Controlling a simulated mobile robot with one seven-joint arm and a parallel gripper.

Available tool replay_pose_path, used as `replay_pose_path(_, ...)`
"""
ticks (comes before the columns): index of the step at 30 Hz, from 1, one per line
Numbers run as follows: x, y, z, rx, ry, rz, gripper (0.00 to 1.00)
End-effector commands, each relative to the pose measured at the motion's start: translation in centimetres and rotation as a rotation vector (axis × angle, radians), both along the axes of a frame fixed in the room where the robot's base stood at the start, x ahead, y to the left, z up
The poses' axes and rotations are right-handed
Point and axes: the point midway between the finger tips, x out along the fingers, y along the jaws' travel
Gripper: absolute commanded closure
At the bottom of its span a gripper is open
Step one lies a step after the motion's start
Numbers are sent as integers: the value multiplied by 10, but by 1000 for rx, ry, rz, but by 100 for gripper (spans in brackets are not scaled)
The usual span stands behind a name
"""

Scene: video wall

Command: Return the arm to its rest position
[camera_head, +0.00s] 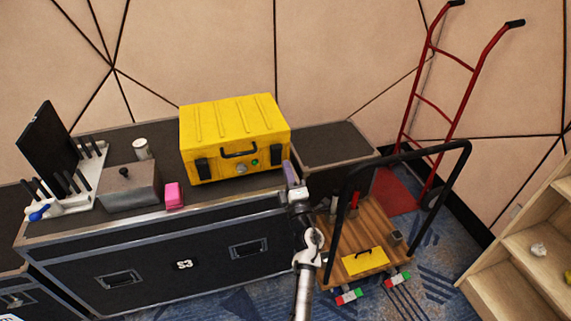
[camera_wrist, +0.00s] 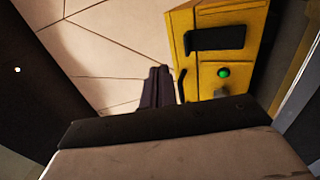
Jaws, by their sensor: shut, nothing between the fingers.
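My arm reaches up from the bottom of the head view, and my gripper (camera_head: 290,170) is at the front right edge of the black flight case, just right of the yellow case (camera_head: 232,138). In the wrist view my gripper (camera_wrist: 158,75) shows dark fingers held together, with nothing between them. The yellow case (camera_wrist: 222,60) stands close to the right of the fingers there, with its black latch and green button in view. In the head view the yellow case is closed and sits upright on the flight case. I cannot tell whether the fingers touch it.
The black flight case (camera_head: 180,262) also bears a grey box (camera_head: 130,190), a pink block (camera_head: 174,195), a white can (camera_head: 141,148) and a rack (camera_head: 85,180). A wooden cart (camera_head: 345,235) with a black handle stands right of my arm. A red hand truck (camera_head: 446,100) and wooden shelves (camera_head: 520,245) are farther right.

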Motion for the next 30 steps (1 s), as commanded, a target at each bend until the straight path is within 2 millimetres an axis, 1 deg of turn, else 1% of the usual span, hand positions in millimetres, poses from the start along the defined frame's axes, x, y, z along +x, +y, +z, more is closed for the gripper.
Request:
replay_pose_path(1,-12,-4,-2,-1,1,-1,100)
replay_pose_path(3,-26,-8,-1,-1,0,0,100)
replay_pose_path(6,-43,-14,-2,0,0,0,100)
replay_pose_path(9,-56,-18,-1,0,0,1,100)
replay_pose_path(12,-64,-20,-1,0,-1,2,100)
replay_pose_path(15,-67,-22,0,0,-1,2,100)
replay_pose_path(20,-68,-22,0,0,-1,2,100)
replay_pose_path(21,-67,-19,4,5,-9,8,100)
replay_pose_path(23,-66,-8,17,28,-31,32,100)
replay_pose_path(26,-66,24,57,100,-95,107,100)
replay_pose_path(27,-68,42,79,142,-127,150,100)
replay_pose_path(29,-74,70,114,215,-178,229,100)
replay_pose_path(30,-81,89,138,268,-208,287,100)
